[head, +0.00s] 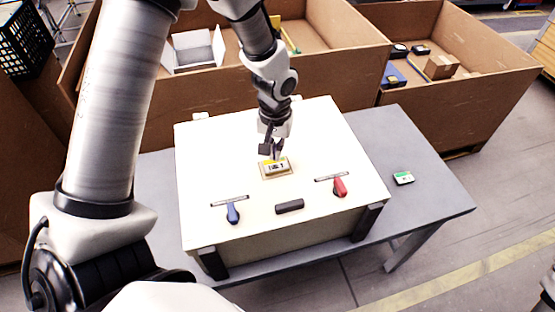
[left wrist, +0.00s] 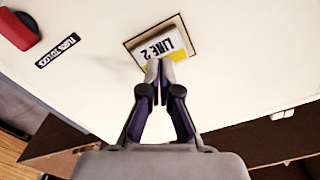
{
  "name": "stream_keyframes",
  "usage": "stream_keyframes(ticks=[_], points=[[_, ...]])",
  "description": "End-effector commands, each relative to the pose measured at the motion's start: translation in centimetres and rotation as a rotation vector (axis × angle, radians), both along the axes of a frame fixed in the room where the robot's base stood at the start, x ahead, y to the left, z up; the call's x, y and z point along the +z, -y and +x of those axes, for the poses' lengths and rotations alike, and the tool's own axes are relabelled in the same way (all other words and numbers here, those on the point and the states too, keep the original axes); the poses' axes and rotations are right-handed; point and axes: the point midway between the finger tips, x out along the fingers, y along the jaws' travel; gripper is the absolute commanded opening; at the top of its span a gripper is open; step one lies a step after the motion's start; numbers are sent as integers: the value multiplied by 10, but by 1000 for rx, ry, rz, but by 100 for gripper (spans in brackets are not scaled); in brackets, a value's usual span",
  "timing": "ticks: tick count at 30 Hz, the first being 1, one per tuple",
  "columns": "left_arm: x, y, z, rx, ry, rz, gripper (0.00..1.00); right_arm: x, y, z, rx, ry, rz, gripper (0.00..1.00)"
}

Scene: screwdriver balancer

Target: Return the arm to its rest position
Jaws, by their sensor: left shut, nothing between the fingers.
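My left gripper (head: 272,150) is shut and empty. It points down just above the white box's top, close to a small plate (head: 276,169) with a yellow part and dark lettering. In the left wrist view the shut fingertips (left wrist: 159,68) lie over the lower edge of that plate, which reads "LINE 2" (left wrist: 166,46). I cannot tell whether the fingers touch it. My left arm (head: 262,65) reaches in from the top of the head view.
The white panel (head: 230,150) on the grey table (head: 435,190) carries a blue handle (head: 233,213), a red handle (head: 340,188) and a black bar (head: 290,206). A small green-and-white device (head: 403,178) lies at right. Cardboard bins (head: 455,100) stand behind.

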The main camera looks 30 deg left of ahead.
Motion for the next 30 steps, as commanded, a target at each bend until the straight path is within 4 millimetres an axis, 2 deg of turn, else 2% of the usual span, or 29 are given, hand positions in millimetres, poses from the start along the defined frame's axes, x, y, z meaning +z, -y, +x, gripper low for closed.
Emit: stream_keyframes(ticks=[1, 7, 23, 26, 30], points=[[10, 0, 0, 0, 0, 0, 0, 9, 0, 0, 0, 0, 0, 0], [26, 0, 0, 0, 0, 0, 0, 24, 0, 0, 0, 0, 0, 0], [26, 0, 0, 0, 0, 0, 0, 23, 0, 0, 0, 0, 0, 0], [38, 0, 0, 0, 0, 0, 0, 34, 0, 0, 0, -1, 0, 0], [69, 0, 0, 0, 0, 0, 0, 66, 0, 0, 0, 0, 0, 0]])
